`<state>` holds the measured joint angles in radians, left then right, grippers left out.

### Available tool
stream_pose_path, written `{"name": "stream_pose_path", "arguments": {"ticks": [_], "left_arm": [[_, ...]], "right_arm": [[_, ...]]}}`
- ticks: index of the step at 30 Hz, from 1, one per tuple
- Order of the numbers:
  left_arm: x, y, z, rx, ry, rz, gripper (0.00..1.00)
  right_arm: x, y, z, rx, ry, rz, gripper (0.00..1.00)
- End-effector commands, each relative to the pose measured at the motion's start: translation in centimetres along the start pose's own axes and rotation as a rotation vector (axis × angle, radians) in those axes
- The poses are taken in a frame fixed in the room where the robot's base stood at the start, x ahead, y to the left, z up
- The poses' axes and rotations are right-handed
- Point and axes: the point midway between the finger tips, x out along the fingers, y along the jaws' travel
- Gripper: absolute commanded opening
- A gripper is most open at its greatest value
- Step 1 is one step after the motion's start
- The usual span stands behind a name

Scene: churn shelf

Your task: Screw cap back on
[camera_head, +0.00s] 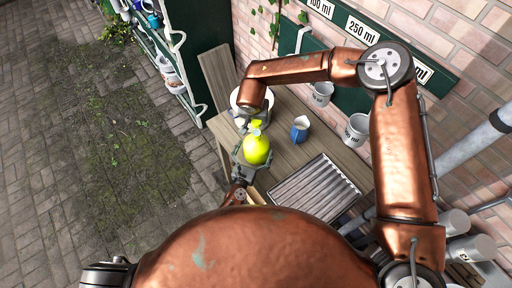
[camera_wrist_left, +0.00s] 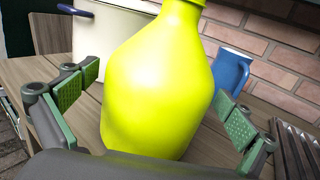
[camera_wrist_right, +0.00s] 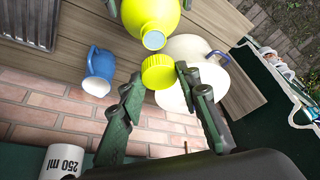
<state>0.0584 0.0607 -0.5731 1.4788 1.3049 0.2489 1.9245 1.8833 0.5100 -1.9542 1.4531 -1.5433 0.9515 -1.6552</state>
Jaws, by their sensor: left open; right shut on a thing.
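The yellow bottle (camera_head: 257,149) stands on the wooden table. My left gripper (camera_head: 249,157) is open, with its green-padded fingers on either side of the bottle's lower body in the left wrist view (camera_wrist_left: 155,85). The yellow cap (camera_wrist_right: 160,71) is between the fingertips of my right gripper (camera_wrist_right: 160,85), which is shut on it. In the right wrist view the cap is off the bottle, close to its pale open mouth (camera_wrist_right: 153,40), with a small gap in the picture. The cap's inside is hidden.
A cream pot with blue handles (camera_wrist_right: 215,73) stands close behind the bottle. A blue jug (camera_head: 300,130) stands to the right. A ridged metal tray (camera_head: 314,189) lies at the near right. White measuring cups (camera_head: 356,129) hang on the brick wall.

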Motion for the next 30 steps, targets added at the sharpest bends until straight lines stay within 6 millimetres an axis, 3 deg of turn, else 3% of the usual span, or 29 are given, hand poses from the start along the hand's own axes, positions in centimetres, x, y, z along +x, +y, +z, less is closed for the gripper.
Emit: {"name": "stream_pose_path", "arguments": {"ticks": [12, 30], "left_arm": [[0.71, 0.02, 0.02, 0.0, 0.0, 0.001, 1.0], [0.68, 0.01, 0.02, 0.001, 0.0, 0.0, 0.59]], "right_arm": [[0.0, -0.01, 0.0, 0.0, 0.0, 0.0, 0.21], [0.0, -0.03, 0.0, 0.0, 0.0, 0.0, 0.21]]}}
